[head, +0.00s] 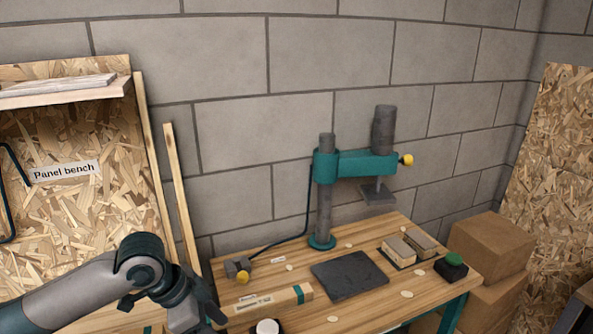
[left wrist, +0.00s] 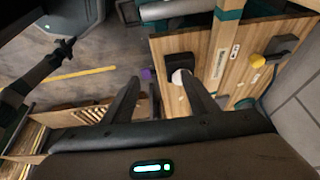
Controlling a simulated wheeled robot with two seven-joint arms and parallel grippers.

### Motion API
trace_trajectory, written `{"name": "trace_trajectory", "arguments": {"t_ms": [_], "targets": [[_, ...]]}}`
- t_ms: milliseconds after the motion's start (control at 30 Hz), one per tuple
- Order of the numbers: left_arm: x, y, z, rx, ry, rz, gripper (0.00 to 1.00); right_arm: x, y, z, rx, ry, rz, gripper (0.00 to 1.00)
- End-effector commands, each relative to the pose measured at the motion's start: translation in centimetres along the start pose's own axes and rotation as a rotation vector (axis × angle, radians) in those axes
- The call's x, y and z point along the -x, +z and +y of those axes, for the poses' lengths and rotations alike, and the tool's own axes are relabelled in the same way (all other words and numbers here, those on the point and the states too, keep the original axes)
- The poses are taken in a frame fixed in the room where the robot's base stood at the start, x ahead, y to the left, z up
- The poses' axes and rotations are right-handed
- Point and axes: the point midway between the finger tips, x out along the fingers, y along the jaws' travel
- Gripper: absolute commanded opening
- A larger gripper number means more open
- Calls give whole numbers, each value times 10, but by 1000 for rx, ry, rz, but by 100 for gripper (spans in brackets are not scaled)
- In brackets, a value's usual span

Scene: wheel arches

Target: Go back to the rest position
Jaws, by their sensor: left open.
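My left gripper (head: 213,307) is at the bottom of the head view, at the front left edge of the wooden bench (head: 330,310). In the left wrist view its two fingers (left wrist: 158,76) are spread apart with nothing held between them. A white round-topped item (left wrist: 180,77) on the bench shows close to the right finger; it also shows in the head view (head: 267,327), to the right of my left gripper. I cannot tell the exact gap. My right gripper is not in the head view.
The bench carries a teal press (head: 325,190), a dark plate (head: 349,274), a long wooden block (head: 262,300), two light blocks (head: 398,250) and a green-topped button box (head: 452,266). Cardboard boxes (head: 490,250) stand right. The panel bench board (head: 70,200) stands left.

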Motion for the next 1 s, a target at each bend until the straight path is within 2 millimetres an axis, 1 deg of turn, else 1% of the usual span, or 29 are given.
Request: {"name": "trace_trajectory", "arguments": {"t_ms": [267,400,600,767,867,1000], "targets": [[-38,-5,26,5,-2,51,53,0,5,-1,0,-1,-6,0],[-64,-6,46,32,-12,95,53,0,5,-1,0,-1,-6,0],[-95,-2,72,108,-40,153,53,0,5,-1,0,-1,-6,0],[-114,10,91,199,-71,186,53,0,5,-1,0,-1,-6,0],[-124,21,102,268,-95,196,53,0,5,-1,0,-1,-6,0],[-136,44,116,376,-133,193,53,0,5,-1,0,-1,-6,0]]}}
